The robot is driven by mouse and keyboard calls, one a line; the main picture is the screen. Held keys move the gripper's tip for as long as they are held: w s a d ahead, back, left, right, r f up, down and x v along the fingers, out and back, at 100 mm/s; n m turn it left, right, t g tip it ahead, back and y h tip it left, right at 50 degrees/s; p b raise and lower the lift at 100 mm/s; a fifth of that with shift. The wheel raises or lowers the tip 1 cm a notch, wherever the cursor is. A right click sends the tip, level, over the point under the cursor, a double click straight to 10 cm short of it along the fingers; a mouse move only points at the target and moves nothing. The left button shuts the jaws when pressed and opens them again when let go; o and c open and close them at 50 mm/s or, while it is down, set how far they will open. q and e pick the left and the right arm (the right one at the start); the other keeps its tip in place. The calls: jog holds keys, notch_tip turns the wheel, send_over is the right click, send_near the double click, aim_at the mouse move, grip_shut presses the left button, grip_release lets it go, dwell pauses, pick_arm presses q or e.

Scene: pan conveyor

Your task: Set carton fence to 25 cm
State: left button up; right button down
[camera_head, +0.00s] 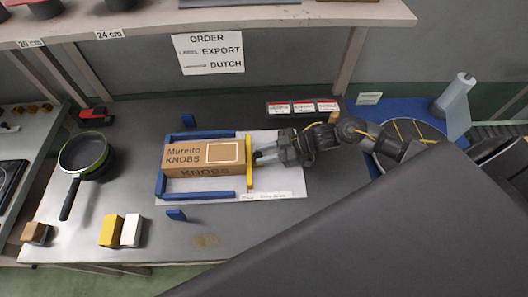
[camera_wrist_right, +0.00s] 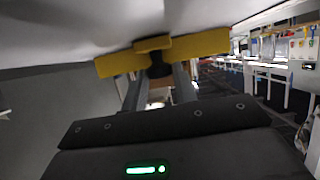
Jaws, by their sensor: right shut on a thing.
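The yellow carton fence (camera_head: 249,175) stands upright across the right end of a blue frame (camera_head: 205,194) on a white sheet (camera_head: 290,180). A brown carton marked "Mureito KNOBS" (camera_head: 190,160) lies inside the frame, its right end close to the fence; I cannot tell whether they touch. My right gripper (camera_head: 258,158) comes in from the right and is shut on the fence's handle. In the right wrist view the yellow fence (camera_wrist_right: 205,44) spans ahead of the fingers (camera_wrist_right: 159,78), with the dark handle between them. The printing on the sheet's lower edge is too small to read. My left gripper is out of view.
A black pan (camera_head: 84,153) lies at the left, with yellow (camera_head: 111,230) and white (camera_head: 132,231) blocks at the front. Small blue blocks stand behind (camera_head: 189,120) and before (camera_head: 176,215) the frame. A label tray (camera_head: 302,107) is at the back. The front centre is mostly clear.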

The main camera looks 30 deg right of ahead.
jog(key=c, duration=1.1)
grip_release()
jog(key=shift+w, duration=0.1)
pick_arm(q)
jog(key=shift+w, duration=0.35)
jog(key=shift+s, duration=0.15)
pick_arm(e)
jog(key=shift+s+d+r, duration=0.1)
jog(key=shift+s+d, duration=0.1)
jog(key=shift+d, duration=0.15)
jog(key=b+v, duration=0.2)
jog(key=v, duration=0.6)
jog(key=shift+s+d, duration=0.15)
jog(key=shift+d, duration=0.2)
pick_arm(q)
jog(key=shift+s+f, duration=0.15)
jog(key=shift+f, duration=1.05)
pick_arm(e)
jog(key=shift+s+d+r, duration=0.15)
jog(key=shift+d+r, duration=0.25)
jog(key=shift+d, duration=0.1)
